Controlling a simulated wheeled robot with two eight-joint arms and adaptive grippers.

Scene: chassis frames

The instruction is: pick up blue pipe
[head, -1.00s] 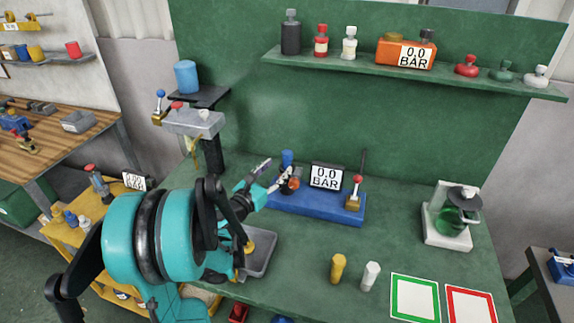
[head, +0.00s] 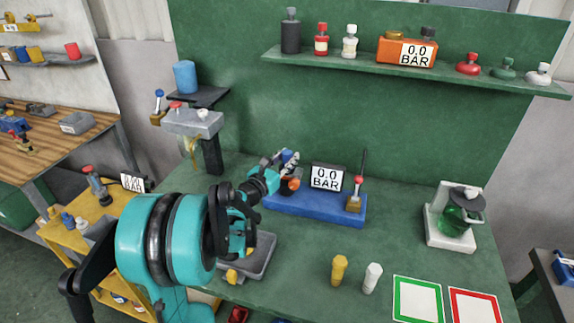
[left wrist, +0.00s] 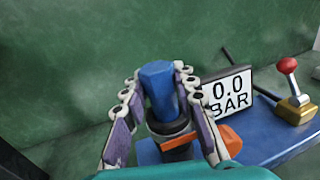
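The blue pipe (left wrist: 157,85) stands upright in a dark round fitting on the blue base (head: 315,205) of the pressure device. In the head view the pipe is mostly hidden behind my left gripper (head: 290,160). In the left wrist view my left gripper (left wrist: 160,90) has one finger on each side of the pipe. The fingertips are close to the pipe's upper part.
The 0.0 BAR display (head: 327,177) and a red-knobbed lever (head: 356,192) stand right of the pipe. A grey tray (head: 262,255) lies in front. A yellow piece (head: 339,269) and a white piece (head: 372,277) stand on the open bench. The green wall rises behind.

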